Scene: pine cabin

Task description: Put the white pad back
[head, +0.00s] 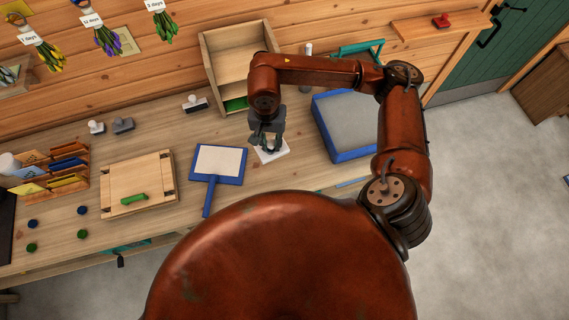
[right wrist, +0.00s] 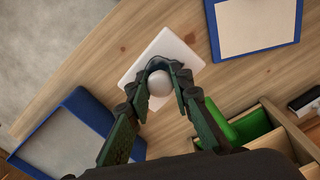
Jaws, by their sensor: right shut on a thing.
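The white pad (head: 269,155) is a flat white square between the blue-framed board and the blue grey-filled tray. It also shows in the right wrist view (right wrist: 166,48), with a pale round knob (right wrist: 160,84) on top. My right gripper (head: 266,143) points down over it, and its fingers (right wrist: 160,75) are shut around the knob. I cannot tell whether the pad touches the table or hangs just above it. My left gripper is not in view.
A wooden rack (head: 214,68) stands behind, with a green pad (head: 236,104) in its low compartment. The blue tray (head: 345,156) is to the right, the blue-framed board (head: 242,166) to the left. Stamps (head: 195,104) stand at the back. Bare table lies between rack and board.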

